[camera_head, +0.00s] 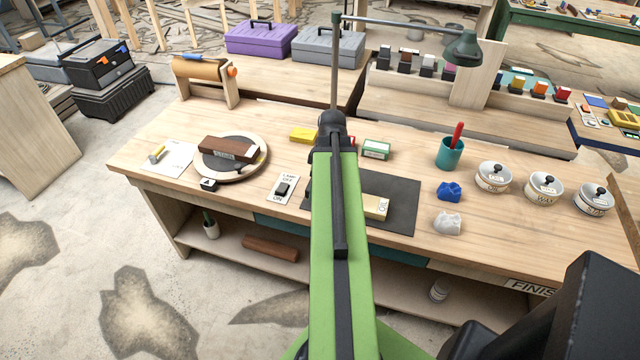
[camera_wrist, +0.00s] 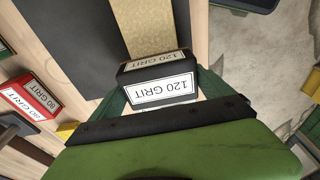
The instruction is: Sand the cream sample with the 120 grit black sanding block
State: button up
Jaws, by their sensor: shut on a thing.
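The black sanding block (camera_wrist: 157,70) shows in the wrist view with white "120 GRIT" labels. My gripper (camera_wrist: 160,88) is shut on it, with a green finger at each side. The cream sample (camera_wrist: 150,28) extends beyond the block in the wrist view. The block overlaps its near end in the picture; I cannot tell whether they touch. In the head view, the cream sample (camera_head: 376,207) lies on the dark mat (camera_head: 402,192), partly hidden by my green arm. My gripper and the block are hidden behind the arm in that view.
A red 80 GRIT block (camera_wrist: 32,96) lies to the left in the wrist view. A green-edged block (camera_head: 376,149), a yellow block (camera_head: 303,135) and a teal cup (camera_head: 450,153) stand around the mat. Lidded tins (camera_head: 493,177) line the right. A lamp switch (camera_head: 284,189) lies left.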

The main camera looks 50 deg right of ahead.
jog(key=shift+r+p, duration=2.5)
jog(key=shift+r, duration=0.3)
notch_tip(320, 180, up, 3)
jog(key=p, duration=0.3)
jog(key=shift+r, duration=0.15)
